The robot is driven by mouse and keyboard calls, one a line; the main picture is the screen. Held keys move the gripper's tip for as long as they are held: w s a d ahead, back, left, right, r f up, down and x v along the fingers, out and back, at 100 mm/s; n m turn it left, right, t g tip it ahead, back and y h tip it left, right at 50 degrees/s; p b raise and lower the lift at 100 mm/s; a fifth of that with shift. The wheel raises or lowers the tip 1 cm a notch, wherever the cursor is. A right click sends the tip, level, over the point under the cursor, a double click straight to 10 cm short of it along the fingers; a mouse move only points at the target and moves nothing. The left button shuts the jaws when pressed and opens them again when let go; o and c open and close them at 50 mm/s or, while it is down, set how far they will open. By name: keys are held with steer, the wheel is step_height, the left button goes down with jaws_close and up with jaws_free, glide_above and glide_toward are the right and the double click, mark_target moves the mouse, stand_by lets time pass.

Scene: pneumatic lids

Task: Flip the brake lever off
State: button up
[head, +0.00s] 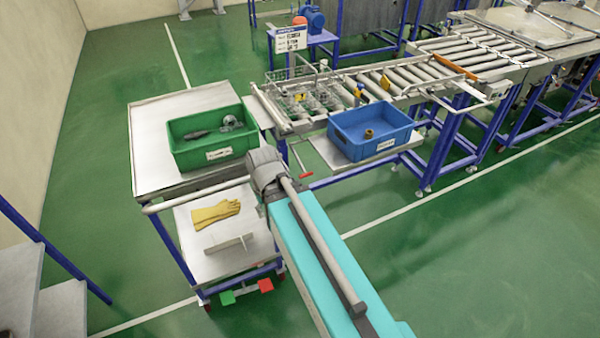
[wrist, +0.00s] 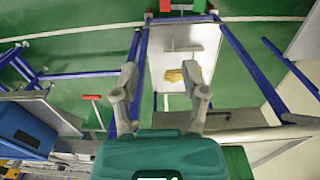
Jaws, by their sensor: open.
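A green pedal (head: 227,298) and a red pedal (head: 265,285) sit side by side low on the cart's near end, close to the floor. In the wrist view the red pedal (wrist: 164,5) and green pedal (wrist: 200,5) are at the top edge. A red-handled lever (head: 306,174) also hangs under the near end of the conveyor. I cannot tell from its looks which part is the brake lever. My gripper (wrist: 162,96) is open and empty, with its fingers spread over the cart area, apart from the pedals. In the head view my arm hides it.
The cart top (head: 150,150) carries a green bin (head: 215,150); its lower shelf (head: 225,262) holds yellow gloves (head: 215,213) and a metal bracket (head: 230,245). A blue bin (head: 370,140) stands on a side shelf by the roller conveyor (head: 450,60). Floor in front is clear.

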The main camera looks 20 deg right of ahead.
steer(key=shift+w+d, duration=0.1)
steer(key=shift+d, duration=0.25)
steer(key=shift+f, duration=0.15)
steer(key=w+d+f+m+t+y+b, duration=0.3)
steer(key=w+d+f+y+b, duration=0.15)
steer(key=f+b, duration=0.5)
steer(key=w+d+f+m+t+y+b, duration=0.25)
steer(key=w+f+b, duration=0.35)
steer(key=b, duration=0.6)
steer(key=w+d+f+m+t+b, duration=0.1)
steer(key=d+m+t+b, duration=0.3)
steer(key=d+b, duration=0.6)
steer(key=w+d+f+m+t+b, duration=0.1)
steer(key=d+f+m+t+b, duration=0.3)
steer(key=d+t+b, duration=0.4)
steer(key=d+b, duration=0.2)
steer(key=d, duration=0.2)
steer(key=shift+f, duration=0.2)
steer(key=shift+w+a, duration=0.1)
steer(key=shift+w, duration=0.1)
